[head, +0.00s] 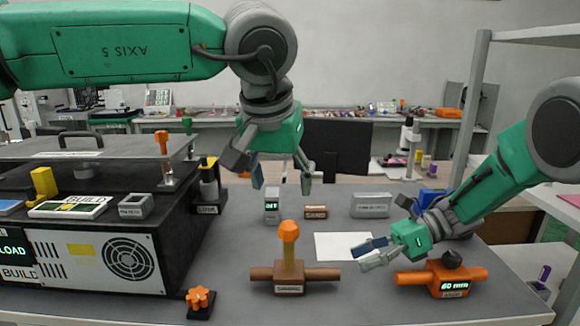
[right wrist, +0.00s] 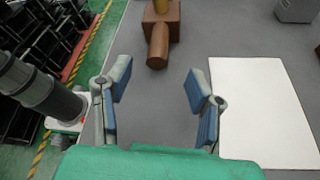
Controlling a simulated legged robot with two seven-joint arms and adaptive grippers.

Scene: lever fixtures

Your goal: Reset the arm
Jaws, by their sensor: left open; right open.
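My left gripper (head: 282,182) hangs open and empty, pointing down above the middle of the table, behind the brown lever fixture (head: 290,274). That fixture has an upright yellow stem with an orange knob (head: 289,231). My right gripper (head: 367,257) is open and empty, low over the table between the brown fixture and an orange fixture (head: 441,278) with a "60 mm" display. In the right wrist view its two fingers (right wrist: 160,88) are spread, with the end of the brown fixture (right wrist: 158,45) beyond them, not touched.
A black machine (head: 95,245) with a fan and a clear top plate fills the left. An orange star knob (head: 200,300) sits at the front edge. White paper (head: 335,246) lies mid-table. Small blocks, including a grey one (head: 370,205), stand behind. A shelf post (head: 468,110) rises at right.

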